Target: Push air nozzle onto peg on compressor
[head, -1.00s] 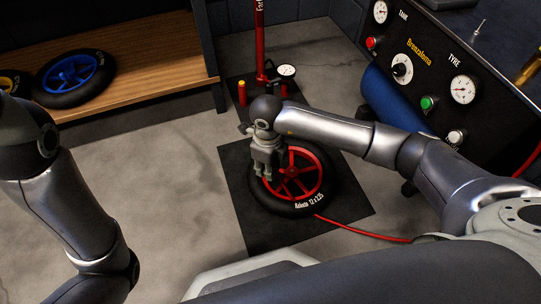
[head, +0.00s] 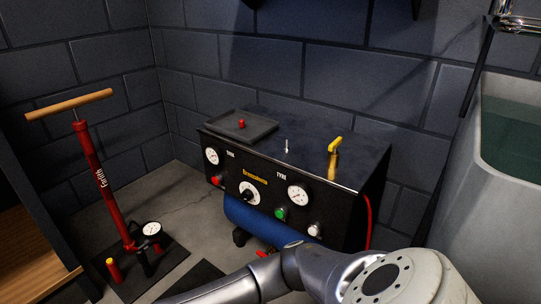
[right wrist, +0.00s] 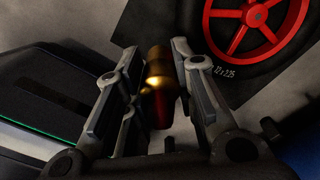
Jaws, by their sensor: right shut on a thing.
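The compressor (head: 262,203) stands against the back wall in the head view, with a black front panel and a blue tank. A small thin metal peg (head: 287,146) stands upright on its top. In the right wrist view my right gripper (right wrist: 160,72) is shut on the air nozzle (right wrist: 158,82), a brass piece with a dark red part nearer the palm. The nozzle is apart from the compressor, over the floor near the wheel (right wrist: 255,20). In the head view only my right arm shows at the bottom; its gripper is out of frame. My left gripper is in neither current view.
A tray (head: 240,126) with a small red item lies on the compressor top, left of the peg. A brass and yellow fitting (head: 333,158) stands right of it. A red hose (head: 368,215) hangs at the compressor's right side. A red floor pump (head: 105,185) stands left.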

